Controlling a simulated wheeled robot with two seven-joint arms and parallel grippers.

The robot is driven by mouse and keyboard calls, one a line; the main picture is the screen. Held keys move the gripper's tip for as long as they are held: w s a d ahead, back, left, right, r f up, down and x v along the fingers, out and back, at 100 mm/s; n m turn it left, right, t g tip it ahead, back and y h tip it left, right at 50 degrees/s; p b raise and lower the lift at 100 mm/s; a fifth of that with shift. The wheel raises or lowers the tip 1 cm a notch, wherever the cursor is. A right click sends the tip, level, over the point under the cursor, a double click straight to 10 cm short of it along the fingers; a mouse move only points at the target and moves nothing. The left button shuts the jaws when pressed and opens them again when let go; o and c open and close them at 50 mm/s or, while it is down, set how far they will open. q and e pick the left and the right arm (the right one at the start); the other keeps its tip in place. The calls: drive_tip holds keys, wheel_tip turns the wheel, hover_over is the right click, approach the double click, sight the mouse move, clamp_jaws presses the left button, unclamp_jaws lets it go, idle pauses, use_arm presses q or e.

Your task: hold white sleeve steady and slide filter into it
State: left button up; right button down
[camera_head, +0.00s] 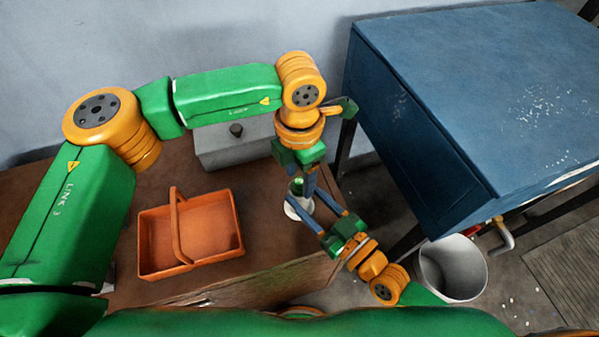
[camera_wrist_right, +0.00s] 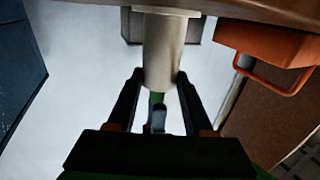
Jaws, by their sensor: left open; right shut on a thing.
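The white sleeve (camera_head: 296,211) stands upright near the table's right front edge; it shows as a pale cylinder in the right wrist view (camera_wrist_right: 163,50), which looks upside down. My right gripper (camera_wrist_right: 160,76) is shut on it, one finger on each side. It comes from the lower right in the head view (camera_head: 308,205). The green filter (camera_head: 298,184) is at the sleeve's mouth, and a green part shows there in the right wrist view (camera_wrist_right: 156,97). How deep it sits is hidden. My left gripper (camera_head: 304,186) points down beside the filter, its jaws open.
An orange basket (camera_head: 220,195) with a handle stands left on the brown table (camera_head: 265,245). A grey box (camera_head: 222,150) with a dark knob is behind. A blue cabinet (camera_head: 480,100) stands right, with a white bucket (camera_head: 430,270) on the floor below it.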

use_arm(q)
drive_tip(key=shift+o, duration=1.2)
drive_tip(key=shift+r, duration=3.55)
use_arm(e)
drive_tip(key=shift+c, duration=1.1)
unclamp_jaws()
